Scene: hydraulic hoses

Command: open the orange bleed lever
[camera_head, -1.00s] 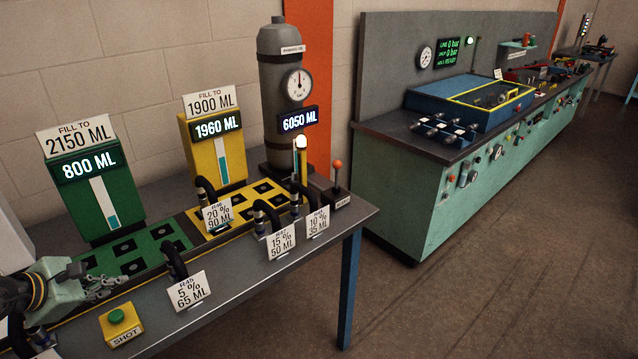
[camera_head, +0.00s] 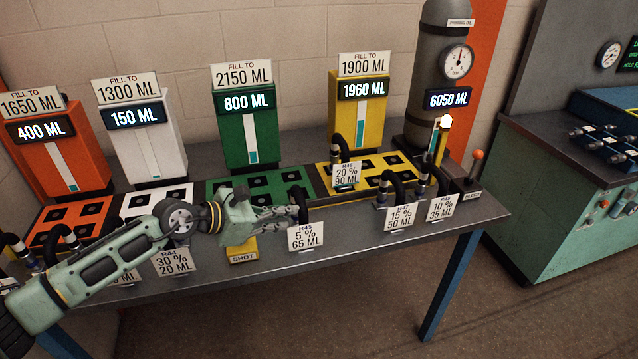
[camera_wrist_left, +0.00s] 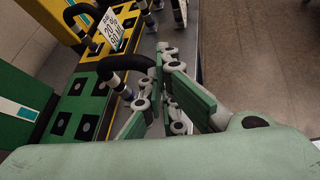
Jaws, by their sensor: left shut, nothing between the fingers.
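The bleed lever (camera_head: 474,168) stands nearly upright, with an orange ball knob, on a dark base at the right end of the bench. My left gripper (camera_head: 290,213) is over the middle of the bench, in front of the green station and close to the R45 hose. It is well to the left of the lever and apart from it. In the left wrist view its fingers (camera_wrist_left: 172,100) are together and empty, with a black hose just beyond them. The lever cannot be made out in that view. My right gripper is not in view.
The grey cylinder (camera_head: 437,90) with a dial stands behind the lever. Hoses with cards, such as the R47 card (camera_head: 399,218), line the bench front between gripper and lever. The yellow SHOT box (camera_head: 242,252) is below my gripper. Floor is clear between bench and green cabinet (camera_head: 560,225).

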